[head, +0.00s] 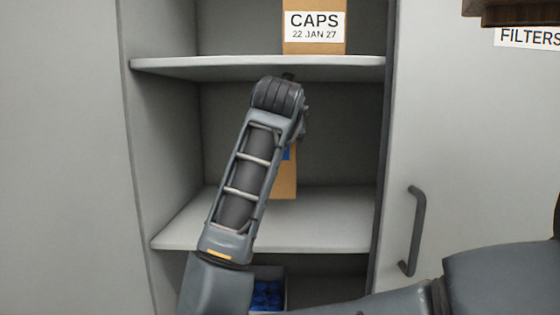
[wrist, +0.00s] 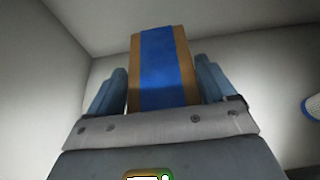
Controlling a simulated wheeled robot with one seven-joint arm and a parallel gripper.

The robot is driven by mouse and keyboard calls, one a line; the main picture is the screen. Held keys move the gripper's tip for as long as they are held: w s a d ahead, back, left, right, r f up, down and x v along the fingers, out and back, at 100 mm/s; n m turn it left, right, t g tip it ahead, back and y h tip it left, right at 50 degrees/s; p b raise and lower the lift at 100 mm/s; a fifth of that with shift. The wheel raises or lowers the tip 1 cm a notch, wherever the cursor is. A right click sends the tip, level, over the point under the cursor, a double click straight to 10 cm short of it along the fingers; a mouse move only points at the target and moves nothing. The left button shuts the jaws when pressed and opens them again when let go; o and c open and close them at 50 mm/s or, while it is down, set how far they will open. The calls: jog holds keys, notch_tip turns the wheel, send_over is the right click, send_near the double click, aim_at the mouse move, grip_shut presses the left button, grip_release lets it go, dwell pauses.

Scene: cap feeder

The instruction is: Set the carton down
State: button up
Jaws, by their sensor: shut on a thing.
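A brown carton with a blue stripe (wrist: 162,65) stands between the two fingers of my gripper (wrist: 161,85) in the wrist view. My gripper is shut on it. In the head view the lower right part of the carton (head: 286,181) shows behind my arm, in the middle bay of the cabinet. It looks upright over the middle shelf (head: 330,220). I cannot tell whether its base touches the shelf. My arm hides the gripper and the rest of the carton in the head view.
A carton labelled CAPS, 22 JAN 27 (head: 315,28) stands on the upper shelf (head: 170,65). A bin of blue pieces (head: 267,293) sits below the middle shelf. A door with a handle (head: 416,230) is at the right. The middle shelf looks bare to the right of the carton.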

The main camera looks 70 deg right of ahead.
aim_at(284, 186)
jog(key=shift+s+a+f, duration=0.1)
jog(key=shift+a+f, duration=0.05)
jog(key=shift+f, duration=2.9)
jog(key=shift+d+f+p, duration=0.2)
jog(key=shift+f+p, duration=0.15)
jog(key=shift+f+b, duration=0.25)
jog(key=shift+b, duration=0.05)
jog(key=o, duration=1.6)
jog(key=shift+r, duration=0.1)
